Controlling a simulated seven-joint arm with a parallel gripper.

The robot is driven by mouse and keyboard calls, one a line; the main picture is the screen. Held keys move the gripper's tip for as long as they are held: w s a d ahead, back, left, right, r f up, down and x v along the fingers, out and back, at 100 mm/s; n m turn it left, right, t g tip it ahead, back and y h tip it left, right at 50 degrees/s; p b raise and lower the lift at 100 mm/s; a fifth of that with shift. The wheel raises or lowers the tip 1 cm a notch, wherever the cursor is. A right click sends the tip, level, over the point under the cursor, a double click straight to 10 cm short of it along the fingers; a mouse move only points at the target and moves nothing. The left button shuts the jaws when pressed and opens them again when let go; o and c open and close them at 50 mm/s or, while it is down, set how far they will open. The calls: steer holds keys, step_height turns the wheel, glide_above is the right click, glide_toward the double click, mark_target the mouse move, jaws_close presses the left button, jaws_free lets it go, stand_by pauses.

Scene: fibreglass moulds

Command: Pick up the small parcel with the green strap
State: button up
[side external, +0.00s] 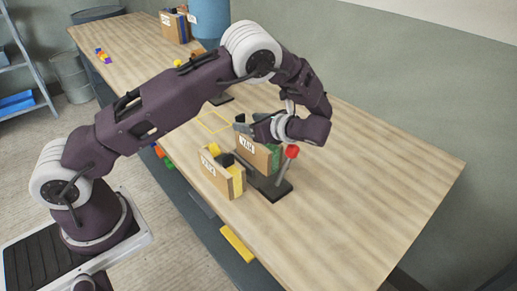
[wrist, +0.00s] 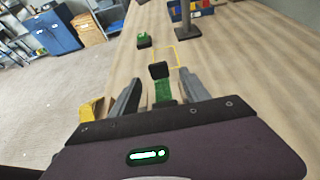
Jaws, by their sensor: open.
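A brown box-shaped parcel with a green strap (side external: 262,157) and a white label stands on the table in the side view. In the wrist view its green strap (wrist: 162,92) shows between the fingers, with a black piece (wrist: 158,70) just beyond. My gripper (side external: 250,130) is open at the top of this parcel, in front of part of it. In the wrist view the two grey fingers of my gripper (wrist: 159,78) are apart, one on each side of the green strap. Whether either finger touches the parcel I cannot tell.
A similar parcel with a yellow strap (side external: 224,172) stands close to the left. A red-knobbed lever (side external: 291,152) on a dark base stands close to the right. A yellow outline (side external: 213,121) marks the table behind. The table's right part is clear.

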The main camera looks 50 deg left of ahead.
mark_target(242, 121)
steer(key=x, duration=0.3)
steer(key=shift+f, duration=0.1)
jaws_close()
stand_by(1.2)
